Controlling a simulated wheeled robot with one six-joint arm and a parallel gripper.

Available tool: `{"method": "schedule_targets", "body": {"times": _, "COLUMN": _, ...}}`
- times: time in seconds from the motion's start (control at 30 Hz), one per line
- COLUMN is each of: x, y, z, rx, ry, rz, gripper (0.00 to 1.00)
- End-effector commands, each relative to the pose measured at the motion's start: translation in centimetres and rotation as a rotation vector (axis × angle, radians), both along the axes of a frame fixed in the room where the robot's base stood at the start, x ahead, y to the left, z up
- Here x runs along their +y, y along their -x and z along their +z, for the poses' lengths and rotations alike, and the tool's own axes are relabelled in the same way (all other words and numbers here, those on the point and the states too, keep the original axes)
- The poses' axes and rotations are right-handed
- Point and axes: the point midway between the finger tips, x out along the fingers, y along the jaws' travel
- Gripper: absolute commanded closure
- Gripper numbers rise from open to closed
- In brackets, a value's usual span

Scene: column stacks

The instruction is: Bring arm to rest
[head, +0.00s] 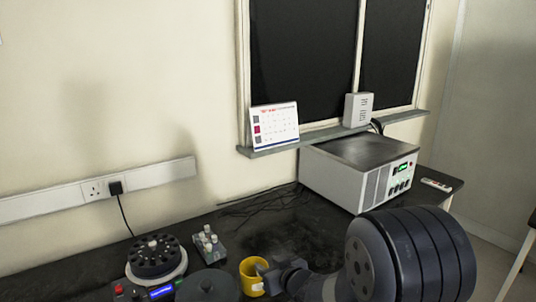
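My arm fills the lower right, with a large dark ribbed joint nearest the camera. A dark part that looks like my gripper (280,275) reaches left from it, just in front of a yellow mug (250,275) on the dark bench. It overlaps the mug's right side in the picture; I cannot tell whether they touch. The fingers are too small and dark to show whether they are open or shut, or whether they hold anything.
On the dark bench (90,285) stand a round black-and-white rotor device (156,257), a small rack of white-capped vials (208,246) and a grey box instrument (358,170). A calendar (274,126) stands on the window sill (310,138). Black cables lie behind the mug.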

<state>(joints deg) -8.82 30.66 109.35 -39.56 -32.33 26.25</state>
Motion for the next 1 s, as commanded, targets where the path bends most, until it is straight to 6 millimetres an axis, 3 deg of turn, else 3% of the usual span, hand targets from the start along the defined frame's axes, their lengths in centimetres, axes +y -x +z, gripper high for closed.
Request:
{"method": "schedule_targets", "body": {"times": 0.2, "x": 1.8, "y": -3.0, "z": -1.6, "rx": 0.002, "ry": 0.000, "rz": 0.001, "gripper": 0.60}}
{"method": "schedule_targets", "body": {"times": 0.3, "x": 1.7, "y": -2.8, "z": 0.6, "rx": 0.000, "ry": -0.001, "rz": 0.000, "gripper": 0.60}}
{"method": "schedule_targets", "body": {"times": 0.5, "x": 1.6, "y": -2.8, "z": 2.5, "rx": 0.000, "ry": 0.000, "rz": 0.000, "gripper": 0.60}}
{"method": "schedule_targets", "body": {"times": 1.0, "x": 1.6, "y": -2.8, "z": 3.6, "rx": 0.000, "ry": 0.000, "rz": 0.000, "gripper": 0.60}}
